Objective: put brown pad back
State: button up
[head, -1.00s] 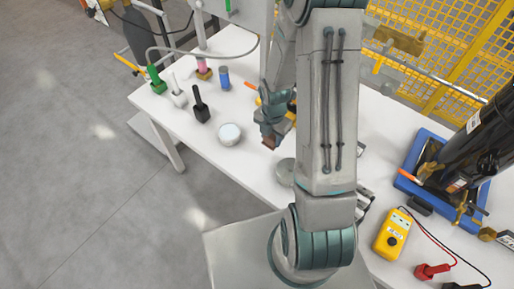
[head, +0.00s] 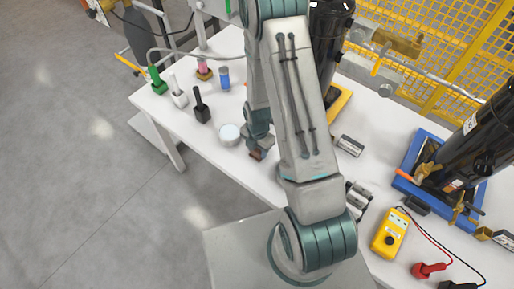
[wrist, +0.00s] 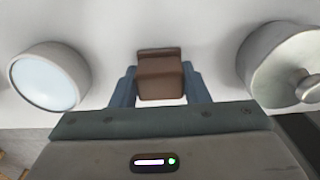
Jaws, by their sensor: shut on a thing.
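The brown pad (wrist: 160,80) is a small brown block held between the two blue fingers of my gripper (wrist: 161,88) in the wrist view. In the head view my gripper (head: 257,152) is low at the front edge of the white table (head: 215,140), with the brown pad (head: 256,155) at its tip. I cannot tell whether the pad touches the table. A round white-topped tin (head: 229,134) stands just left of my gripper; it also shows at the left of the wrist view (wrist: 48,76). A round grey lidded container with a knob (wrist: 285,66) is at the right in the wrist view.
Black (head: 201,107), white (head: 178,93) and green (head: 155,80) handled items stand at the table's left. A yellow meter (head: 389,233) lies at the right, near a blue tray (head: 405,186) under a black cylinder (head: 470,140). A yellow tray (head: 339,103) lies behind my arm.

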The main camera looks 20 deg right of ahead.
jog(key=shift+f, duration=0.15)
jog(key=o, duration=0.9)
jog(key=shift+o, duration=0.2)
jog(key=s+r+m+t+b, duration=0.15)
jog(key=r+m, duration=0.45)
jog(key=r, duration=0.7)
jog(key=s+r+m, duration=0.3)
jog(key=r+m, duration=0.3)
jog(key=r, duration=0.7)
jog(key=s+r+m+t, duration=0.2)
jog(key=s+r+m, duration=0.7)
jog(key=m, duration=0.4)
jog(key=shift+s+a, duration=0.15)
jog(key=shift+s, duration=0.35)
